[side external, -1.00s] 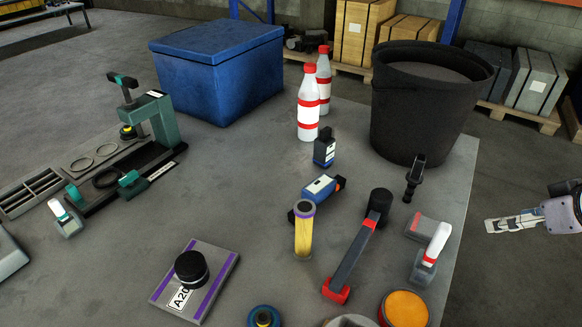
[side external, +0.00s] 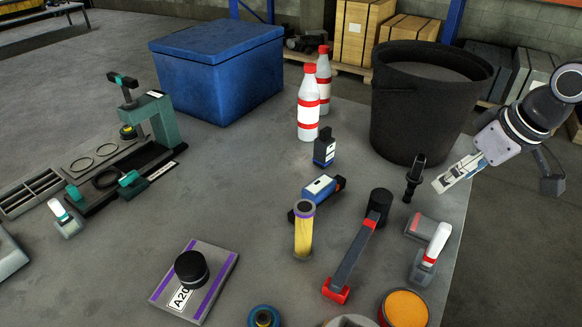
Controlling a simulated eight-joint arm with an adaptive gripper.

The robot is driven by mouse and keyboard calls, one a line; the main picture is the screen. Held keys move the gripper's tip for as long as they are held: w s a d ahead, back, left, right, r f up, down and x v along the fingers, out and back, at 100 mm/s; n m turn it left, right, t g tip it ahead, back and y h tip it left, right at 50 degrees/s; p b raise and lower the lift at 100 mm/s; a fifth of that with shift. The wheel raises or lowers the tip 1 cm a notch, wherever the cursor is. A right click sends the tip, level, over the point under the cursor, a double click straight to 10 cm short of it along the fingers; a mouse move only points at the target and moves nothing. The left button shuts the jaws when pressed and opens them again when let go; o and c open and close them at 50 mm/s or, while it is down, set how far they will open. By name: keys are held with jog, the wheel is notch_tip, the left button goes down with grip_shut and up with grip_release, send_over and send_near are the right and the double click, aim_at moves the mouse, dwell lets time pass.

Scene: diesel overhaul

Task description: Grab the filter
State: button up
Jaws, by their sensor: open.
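The filter appears to be the upright yellow cylinder with a purple-rimmed top (side external: 304,232), standing near the middle of the table. My gripper (side external: 438,187) is at the right edge of the table, above the surface and well to the right of the filter. Its fingers point left and downward. It is open, with nothing seen between the fingers. Nothing covers the filter.
A blue-and-white device (side external: 322,189) lies just behind the filter. A black bucket (side external: 420,115) stands behind.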

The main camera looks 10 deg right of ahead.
jog(key=w+a+r+n+g, duration=0.1)
jog(key=w+a+n+g, duration=0.3)
jog(key=a, duration=0.8)
jog(key=n+h, duration=0.1)
send_over(305, 233)
jog(key=w+d, duration=0.1)
jog(key=w, duration=0.2)
jog(key=shift+s+f, duration=0.2)
jog(key=shift+f, duration=1.05)
jog(key=shift+s+a+f+n, duration=0.1)
jog(key=shift+a+f+n, duration=0.05)
jog(key=shift+a+n, duration=0.15)
jog(key=shift+f, duration=0.4)
notch_tip(305, 233, down, 5)
jog(key=shift+r, duration=0.15)
jog(key=shift+s+f, duration=0.2)
jog(key=shift+f, duration=1.15)
jog(key=shift+s+f, duration=0.15)
jog(key=shift+f, duration=1.15)
grip_shut()
